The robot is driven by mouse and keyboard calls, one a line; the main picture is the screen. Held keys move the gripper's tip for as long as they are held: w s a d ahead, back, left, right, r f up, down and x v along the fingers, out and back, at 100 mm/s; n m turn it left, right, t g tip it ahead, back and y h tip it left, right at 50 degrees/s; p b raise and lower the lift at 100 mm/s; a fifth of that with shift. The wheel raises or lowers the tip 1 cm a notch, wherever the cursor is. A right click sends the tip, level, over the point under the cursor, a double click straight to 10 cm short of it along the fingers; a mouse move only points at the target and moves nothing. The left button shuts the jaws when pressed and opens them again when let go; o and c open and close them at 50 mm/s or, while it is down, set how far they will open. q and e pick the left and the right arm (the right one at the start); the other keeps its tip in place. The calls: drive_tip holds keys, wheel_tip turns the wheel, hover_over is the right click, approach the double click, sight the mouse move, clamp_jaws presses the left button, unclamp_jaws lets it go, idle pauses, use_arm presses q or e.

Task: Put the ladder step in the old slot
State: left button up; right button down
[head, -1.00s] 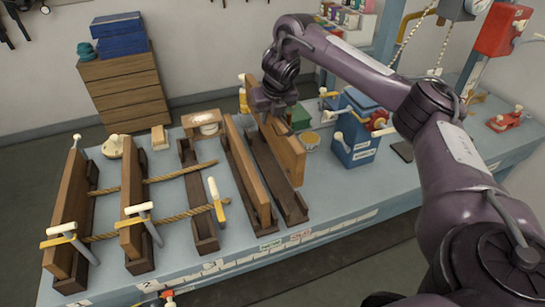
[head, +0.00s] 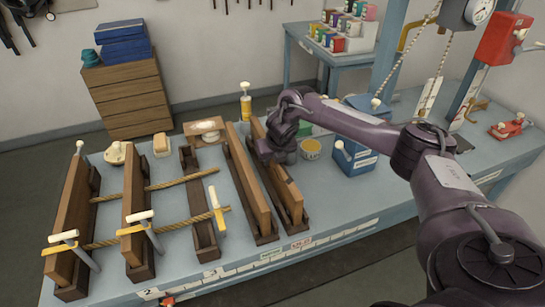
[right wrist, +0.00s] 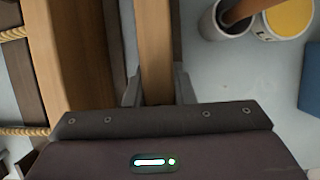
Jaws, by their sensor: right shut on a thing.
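My right gripper (head: 275,155) is shut on a brown wooden board, the ladder step (head: 284,187), near its far half. The board stands on edge in the rightmost dark wooden slot (head: 299,223) and looks low between its walls. Whether it touches the slot's bottom is hidden. In the right wrist view the board (right wrist: 155,45) passes between the two fingers (right wrist: 158,88). A second board (head: 249,185) stands in the neighbouring slot (head: 268,238) to the left. The middle slot (head: 205,235) is empty of a board. Small labels on the bench front are unreadable. My left gripper is not in view.
A yellow-lidded can (head: 310,149) and a blue box (head: 352,157) stand right of my gripper.

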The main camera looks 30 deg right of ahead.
drive_tip(key=shift+r, duration=0.1)
drive_tip(key=c, duration=1.2)
unclamp_jaws()
drive_tip(key=shift+s, duration=0.1)
drive_tip(key=shift+c, duration=0.2)
drive_tip(key=b+v, duration=0.2)
drive_tip(key=v, duration=0.6)
drive_tip(key=shift+s+a+r, duration=0.1)
drive_tip(key=shift+s+r, duration=0.05)
drive_tip(key=shift+r, duration=0.2)
drive_tip(key=p+v, duration=0.1)
drive_tip(key=v, duration=0.1)
drive_tip(key=shift+r, duration=0.25)
drive_tip(key=shift+s+r, duration=0.3)
